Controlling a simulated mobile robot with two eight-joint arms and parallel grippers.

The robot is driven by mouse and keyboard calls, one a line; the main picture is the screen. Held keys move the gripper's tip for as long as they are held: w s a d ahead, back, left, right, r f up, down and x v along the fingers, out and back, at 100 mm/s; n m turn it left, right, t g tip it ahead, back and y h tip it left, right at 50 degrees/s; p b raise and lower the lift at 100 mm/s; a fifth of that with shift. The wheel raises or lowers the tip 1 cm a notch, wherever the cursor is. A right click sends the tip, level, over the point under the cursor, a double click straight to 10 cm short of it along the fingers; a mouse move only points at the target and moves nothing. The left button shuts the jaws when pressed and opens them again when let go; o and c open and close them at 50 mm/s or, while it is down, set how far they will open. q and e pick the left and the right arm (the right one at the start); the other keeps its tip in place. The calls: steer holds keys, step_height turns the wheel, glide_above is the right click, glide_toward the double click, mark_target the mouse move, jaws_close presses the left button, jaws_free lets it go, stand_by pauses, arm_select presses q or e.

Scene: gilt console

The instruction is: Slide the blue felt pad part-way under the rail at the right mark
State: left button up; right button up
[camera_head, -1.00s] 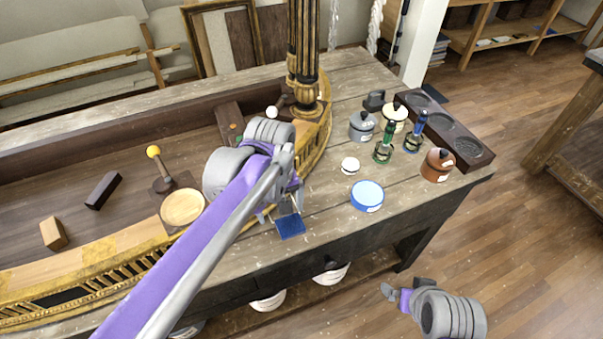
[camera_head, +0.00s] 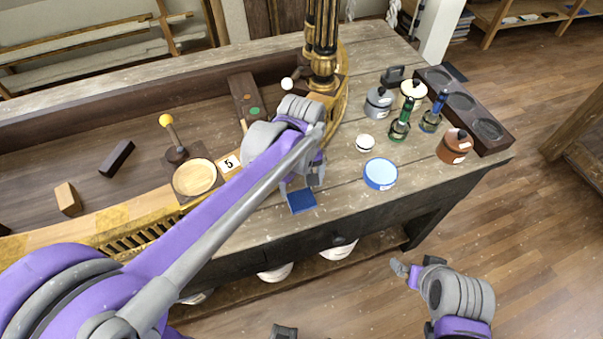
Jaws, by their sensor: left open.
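The blue felt pad (camera_head: 302,202) lies flat near the front edge of the worktop, just outside the curved gilt rail (camera_head: 120,222). My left gripper (camera_head: 302,184) is open, pointing down directly behind the pad. Its fingertips are close to the pad's far edge; I cannot tell if they touch it. My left arm crosses the picture and hides part of the rail beside the pad. I cannot make out the right mark. My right gripper (camera_head: 406,270) hangs in front of the table, over the floor, away from the pad; its jaw state is unclear.
A gilt column (camera_head: 322,50) rises behind my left gripper.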

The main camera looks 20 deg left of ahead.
mark_target(301, 199)
arm_select(q)
step_height(301, 199, down, 6)
steer(key=shift+f, duration=0.1)
stand_by(0.4)
steer(key=c, duration=1.1)
steer(key=shift+w+a+b, duration=0.15)
steer(key=shift+w+a, duration=0.5)
steer(key=shift+w, duration=0.35)
steer(key=shift+w+a+b, duration=0.15)
steer(key=shift+w+a, duration=0.5)
steer(key=shift+w, duration=0.3)
steer(key=o, duration=1.1)
